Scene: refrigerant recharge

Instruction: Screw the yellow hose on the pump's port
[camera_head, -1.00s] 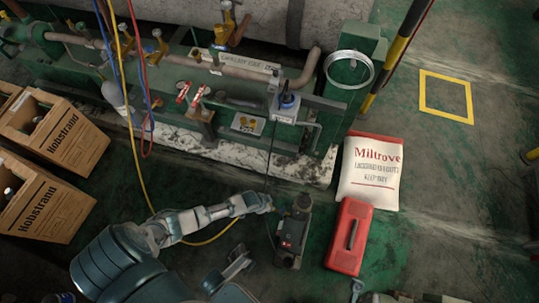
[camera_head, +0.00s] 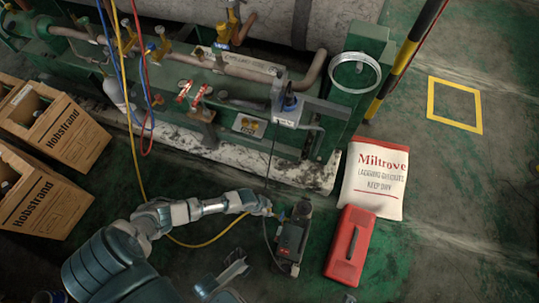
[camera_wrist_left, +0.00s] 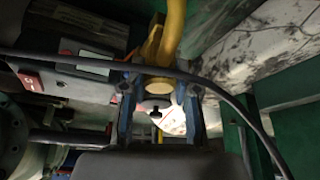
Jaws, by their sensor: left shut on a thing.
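The yellow hose (camera_head: 134,130) hangs down from above, loops over the floor and runs up to my left gripper (camera_head: 275,212). The gripper is shut on its end, close beside the top of the dark pump (camera_head: 291,240) on the floor. In the left wrist view the yellow hose end (camera_wrist_left: 165,45) stands between and beyond the two fingers of my left gripper (camera_wrist_left: 160,108). A black cable crosses in front of it. I cannot tell whether the hose end touches the pump's port, which is hidden. My right gripper is not in view.
A green skid with pipes and valves (camera_head: 218,97) stands behind. A red case (camera_head: 350,245) and a white Miltrove bag (camera_head: 375,180) lie right of the pump. Cardboard Hobstrand boxes (camera_head: 45,205) stand at left. A dark cable runs beside the pump.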

